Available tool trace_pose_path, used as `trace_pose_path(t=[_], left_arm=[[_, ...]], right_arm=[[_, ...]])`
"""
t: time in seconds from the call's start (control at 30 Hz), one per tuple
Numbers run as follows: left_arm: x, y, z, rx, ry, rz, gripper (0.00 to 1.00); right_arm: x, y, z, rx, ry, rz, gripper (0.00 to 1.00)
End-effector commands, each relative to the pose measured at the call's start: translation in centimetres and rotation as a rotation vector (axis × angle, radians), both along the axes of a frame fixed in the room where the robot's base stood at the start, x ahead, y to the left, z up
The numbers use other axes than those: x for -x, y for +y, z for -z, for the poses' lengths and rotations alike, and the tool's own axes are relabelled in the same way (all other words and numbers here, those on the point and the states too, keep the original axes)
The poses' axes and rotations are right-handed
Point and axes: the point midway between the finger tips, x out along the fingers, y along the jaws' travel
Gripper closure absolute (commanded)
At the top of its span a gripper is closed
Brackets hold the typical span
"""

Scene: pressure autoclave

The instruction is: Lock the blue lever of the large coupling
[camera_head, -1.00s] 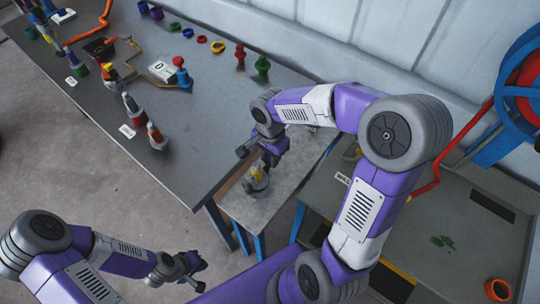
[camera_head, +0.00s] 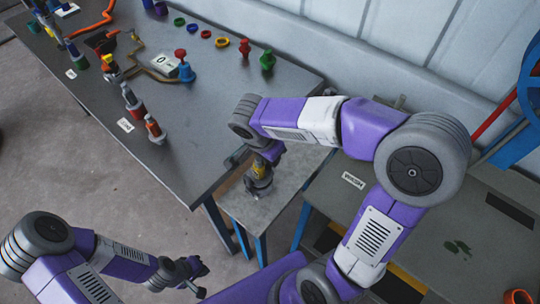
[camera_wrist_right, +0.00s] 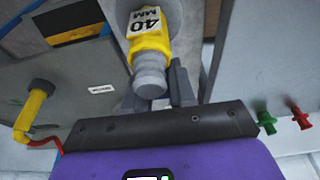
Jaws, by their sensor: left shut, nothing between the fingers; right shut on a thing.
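The large coupling (camera_head: 259,176) with a yellow band stands on a small grey table in the head view. In the right wrist view this yellow coupling (camera_wrist_right: 150,40) carries a "40 MM" label and has a grey metal end. My right gripper (camera_wrist_right: 155,90) is shut around that grey end; my arm and hand partly cover the coupling in the head view. I cannot make out a blue lever on it. My left gripper (camera_head: 205,272) is shut and empty at the lower left, apart from the coupling.
Another grey bench (camera_head: 425,225) stands at the right. A small table (camera_head: 285,195) bears the coupling. Open floor (camera_head: 70,150) lies at the left.

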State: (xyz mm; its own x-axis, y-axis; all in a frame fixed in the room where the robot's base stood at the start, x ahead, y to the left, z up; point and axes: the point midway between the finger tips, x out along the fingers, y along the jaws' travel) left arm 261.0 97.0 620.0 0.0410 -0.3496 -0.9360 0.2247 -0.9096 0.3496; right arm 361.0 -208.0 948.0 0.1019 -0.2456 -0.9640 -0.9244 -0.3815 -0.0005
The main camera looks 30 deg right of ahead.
Motion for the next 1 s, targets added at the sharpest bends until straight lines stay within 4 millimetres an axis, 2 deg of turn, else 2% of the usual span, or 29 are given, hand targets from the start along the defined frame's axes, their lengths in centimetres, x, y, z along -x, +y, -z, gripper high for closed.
trace_pose_path(t=[0.03, 0.07, 0.23, 0.57, 0.9, 1.0], left_arm=[[0.0, 0.0, 0.0, 0.0, 0.0, 0.0, 1.0], [0.0, 0.0, 0.0, 0.0, 0.0, 0.0, 1.0], [0.0, 0.0, 0.0, 0.0, 0.0, 0.0, 1.0], [0.0, 0.0, -0.2, 0.0, 0.0, 0.0, 1.0], [0.0, 0.0, -2.0, 0.0, 0.0, 0.0, 1.0], [0.0, 0.0, -2.3, 0.0, 0.0, 0.0, 1.0]], right_arm=[[0.1, 0.1, 0.1, 0.0, 0.004, -0.002, 1.0], [0.1, 0.1, 0.1, 0.0, 0.004, -0.002, 0.73], [0.1, 0.1, 0.1, -0.001, 0.003, -0.002, 0.49], [0.0, 0.1, -0.4, -0.001, 0.001, -0.002, 0.49], [0.5, 1.5, -5.6, -0.002, -0.002, -0.004, 0.49], [0.7, 1.8, -6.6, -0.002, 0.001, -0.003, 0.49]])
